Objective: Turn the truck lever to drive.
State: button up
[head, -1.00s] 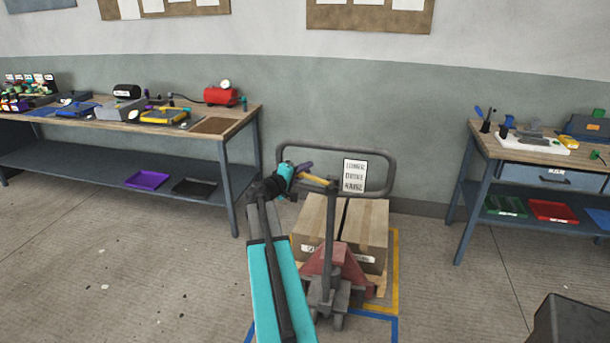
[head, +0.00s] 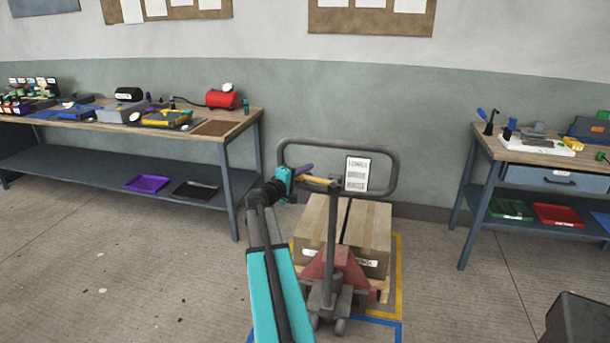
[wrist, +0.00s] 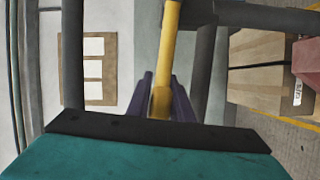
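The pallet truck (head: 333,240) stands in the middle of the head view, with a looped grey handle (head: 385,165) at its top. Its yellow lever (head: 318,180) sticks out left from the handle post, nearly level with its free end slightly higher. A white label (head: 357,174) beside it lists lower, drive and raise. My gripper (head: 304,169), with purple fingers, is at the lever's free end. In the wrist view the lever (wrist: 163,60) runs between the two fingers (wrist: 161,95), which lie close against both its sides. The exact contact is partly hidden.
Cardboard boxes (head: 366,232) sit on a pallet on the truck's forks, inside yellow and blue floor lines. A workbench (head: 240,118) with tools stands at left, another (head: 480,140) at right. A dark box (head: 580,322) is at lower right.

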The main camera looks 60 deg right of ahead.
jog(key=o, duration=0.4)
jog(key=shift+c, duration=0.2)
jog(key=shift+a, duration=0.1)
jog(key=w+a+b, duration=0.1)
jog(key=a+b, duration=0.2)
jog(key=a, duration=1)
jog(key=shift+a+r, duration=0.25)
jog(key=shift+r, duration=0.05)
